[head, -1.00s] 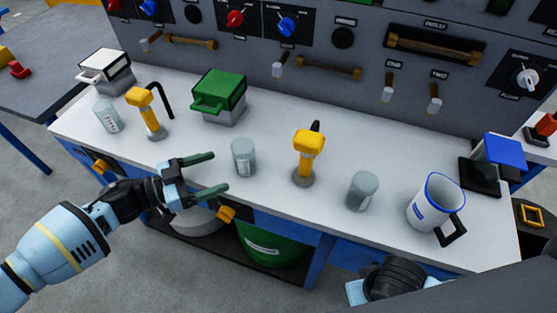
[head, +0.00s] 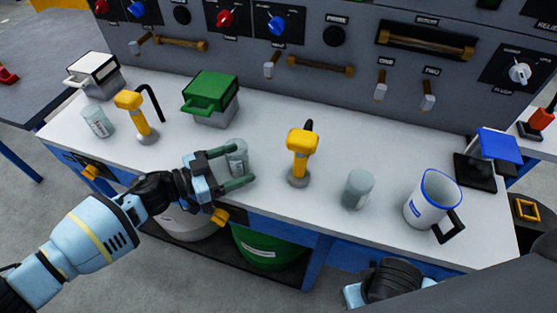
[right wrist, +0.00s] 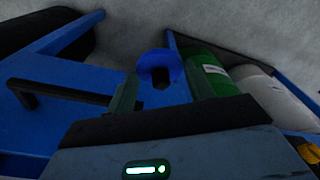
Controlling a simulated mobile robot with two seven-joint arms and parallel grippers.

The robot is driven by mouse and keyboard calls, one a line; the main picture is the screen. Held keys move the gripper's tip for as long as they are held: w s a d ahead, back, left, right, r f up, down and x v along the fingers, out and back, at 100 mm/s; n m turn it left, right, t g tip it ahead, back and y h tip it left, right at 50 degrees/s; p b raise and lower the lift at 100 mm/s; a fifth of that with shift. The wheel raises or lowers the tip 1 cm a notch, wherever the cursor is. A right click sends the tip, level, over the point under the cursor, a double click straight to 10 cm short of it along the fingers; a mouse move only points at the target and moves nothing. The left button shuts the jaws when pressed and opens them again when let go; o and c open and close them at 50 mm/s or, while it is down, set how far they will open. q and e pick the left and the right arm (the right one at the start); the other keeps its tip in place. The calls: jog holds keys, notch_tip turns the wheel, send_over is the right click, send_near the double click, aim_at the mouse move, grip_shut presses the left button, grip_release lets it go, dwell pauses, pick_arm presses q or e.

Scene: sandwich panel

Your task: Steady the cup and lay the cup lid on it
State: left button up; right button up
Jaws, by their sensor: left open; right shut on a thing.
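A grey translucent cup (head: 238,157) stands upright on the white counter, left of the middle in the head view. My left gripper (head: 240,167) is open, with one finger on the far side of this cup and one on the near side. I cannot tell whether either finger touches it. In the right wrist view my right gripper (right wrist: 161,75) is shut on a round blue piece, which looks like the cup lid (right wrist: 160,62), with a dark opening at its lower middle. This gripper and the lid are hidden in the head view; only part of my right arm shows there.
Similar cups stand at the left (head: 98,121) and right (head: 357,190). A yellow-headed tap (head: 301,143) and a blue-rimmed mug (head: 432,199) stand to the right. A green-lidded box (head: 210,97) is behind the cup. A green bin (head: 265,247) is below the counter.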

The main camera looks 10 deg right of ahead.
pick_arm(q)
jog(key=shift+c, duration=0.3)
jog(key=c, duration=0.8)
jog(key=shift+c, duration=0.2)
pick_arm(e)
jog(key=w+a+r+n+y, duration=0.1)
jog(key=w+a+r+n, duration=0.2)
jog(key=a+n, duration=0.35)
jog(key=w+a+r+n+y, duration=0.1)
jog(key=w+a+r+n, duration=0.25)
jog(key=a, duration=0.65)
jog(key=w+a+r+n+y, duration=0.1)
jog(key=w+a+r+n, duration=0.3)
jog(key=a, duration=0.4)
jog(key=w+a+r+n+g, duration=0.1)
jog(key=w+a+r+n, duration=0.2)
jog(key=w+r+n, duration=0.5)
jog(key=w+d+r+m+g+y, duration=0.1)
jog(key=w+d+r, duration=0.6)
jog(key=w+r, duration=0.3)
jog(key=w, duration=0.3)
jog(key=shift+w+r, duration=0.2)
jog(key=shift+r, duration=0.05)
